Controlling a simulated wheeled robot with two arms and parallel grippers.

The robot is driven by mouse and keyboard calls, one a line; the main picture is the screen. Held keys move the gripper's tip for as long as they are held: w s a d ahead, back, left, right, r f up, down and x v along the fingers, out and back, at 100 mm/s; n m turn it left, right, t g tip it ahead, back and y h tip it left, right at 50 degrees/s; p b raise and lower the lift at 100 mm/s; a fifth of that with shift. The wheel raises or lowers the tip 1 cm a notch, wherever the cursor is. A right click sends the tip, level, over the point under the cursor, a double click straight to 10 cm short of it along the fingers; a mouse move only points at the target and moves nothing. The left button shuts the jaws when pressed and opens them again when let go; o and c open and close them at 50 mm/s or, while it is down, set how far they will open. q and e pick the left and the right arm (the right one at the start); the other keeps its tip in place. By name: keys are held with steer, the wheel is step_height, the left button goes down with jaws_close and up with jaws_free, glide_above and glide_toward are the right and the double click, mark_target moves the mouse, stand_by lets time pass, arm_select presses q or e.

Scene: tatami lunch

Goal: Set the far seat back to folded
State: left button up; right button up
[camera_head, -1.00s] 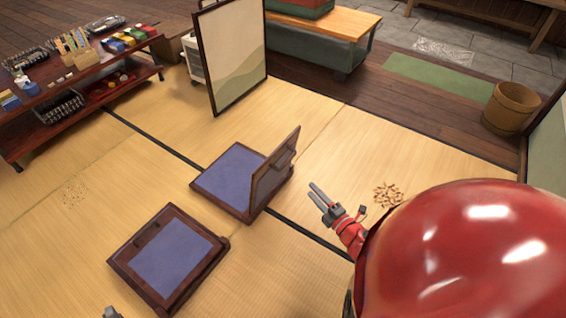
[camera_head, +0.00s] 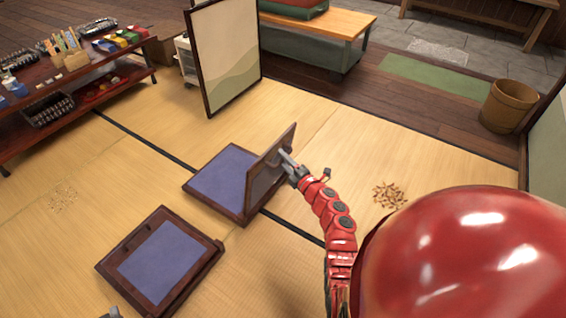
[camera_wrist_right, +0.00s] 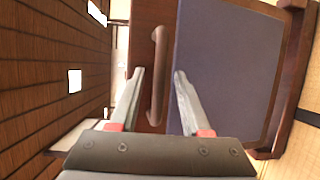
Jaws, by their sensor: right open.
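The far seat has a blue cushion (camera_head: 226,178) in a dark wooden frame, and its back (camera_head: 270,168) stands up, tilted, at the cushion's right edge. My right gripper (camera_head: 286,158) is open at the upper part of the back's right face. In the right wrist view, a wooden bar handle (camera_wrist_right: 158,75) on the panel shows between the open fingers (camera_wrist_right: 158,73); I cannot tell whether they touch it. The near seat (camera_head: 160,262) lies flat with a blue panel uppermost. A grey tip of my left gripper (camera_head: 112,313) shows at the bottom edge; its jaws are hidden.
A framed screen (camera_head: 225,55) stands behind the far seat. A dark shelf (camera_head: 80,85) with goods is at the upper left. Brown bits (camera_head: 390,195) lie on the tatami to the right, with a fainter patch (camera_head: 62,197) at left. A wooden bucket (camera_head: 507,105) stands far right.

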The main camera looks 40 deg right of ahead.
steer(key=shift+w, duration=0.35)
jaws_close()
stand_by(1.2)
